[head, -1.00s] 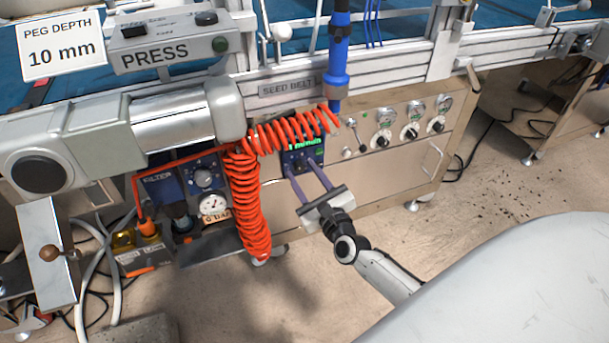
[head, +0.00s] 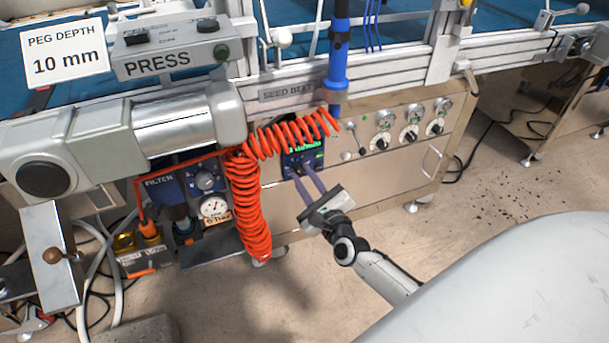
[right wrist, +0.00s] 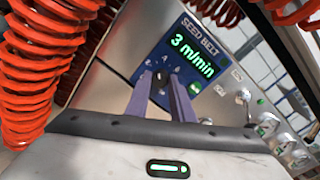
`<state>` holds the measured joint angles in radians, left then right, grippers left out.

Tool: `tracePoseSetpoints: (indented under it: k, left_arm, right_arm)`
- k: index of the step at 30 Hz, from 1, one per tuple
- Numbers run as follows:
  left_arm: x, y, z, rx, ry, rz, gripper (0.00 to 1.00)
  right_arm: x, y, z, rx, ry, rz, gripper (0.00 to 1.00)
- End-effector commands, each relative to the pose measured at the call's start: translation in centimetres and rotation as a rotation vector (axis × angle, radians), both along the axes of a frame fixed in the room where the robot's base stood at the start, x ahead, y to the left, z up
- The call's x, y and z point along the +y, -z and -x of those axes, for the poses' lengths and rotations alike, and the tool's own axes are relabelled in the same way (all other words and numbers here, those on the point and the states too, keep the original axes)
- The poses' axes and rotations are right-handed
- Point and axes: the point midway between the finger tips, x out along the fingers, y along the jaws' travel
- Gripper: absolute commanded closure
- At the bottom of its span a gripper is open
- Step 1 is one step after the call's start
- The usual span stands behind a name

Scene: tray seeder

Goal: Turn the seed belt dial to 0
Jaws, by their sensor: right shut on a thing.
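The seed belt panel is a small blue box with a green lit display (head: 304,147), behind the orange coiled hose. In the right wrist view the display (right wrist: 192,56) reads 3 m/min under the label SEED BELT. The dark seed belt dial (right wrist: 160,84) sits below and left of the display, mostly hidden between my fingers, with small scale numbers around it. My right gripper (head: 301,171) reaches up to the panel from below right. Its two purple fingers, also in the right wrist view (right wrist: 163,82), are shut on the dial. My left gripper is out of view.
The orange coiled hose (head: 249,205) hangs just left of the panel and loops above it. A blue tool (head: 338,70) hangs above right. More knobs and gauges (head: 409,136) line the cabinet to the right. A filter unit (head: 205,182) stands left.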

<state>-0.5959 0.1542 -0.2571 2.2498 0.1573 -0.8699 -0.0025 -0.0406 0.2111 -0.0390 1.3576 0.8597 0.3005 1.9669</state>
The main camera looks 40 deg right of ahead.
Motion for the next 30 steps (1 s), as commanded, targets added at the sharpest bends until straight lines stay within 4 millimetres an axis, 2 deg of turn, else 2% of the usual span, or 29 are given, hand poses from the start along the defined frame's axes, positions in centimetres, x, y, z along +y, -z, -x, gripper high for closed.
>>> tracePoseSetpoints:
  k: [10,30]
  left_arm:
    - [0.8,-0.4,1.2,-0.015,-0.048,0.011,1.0]
    - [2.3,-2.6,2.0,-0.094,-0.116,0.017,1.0]
  right_arm:
    - [0.1,-0.2,0.0,0.08,-0.001,0.321,1.0]
    - [0.2,-0.2,0.0,0.228,0.0,0.94,1.0]
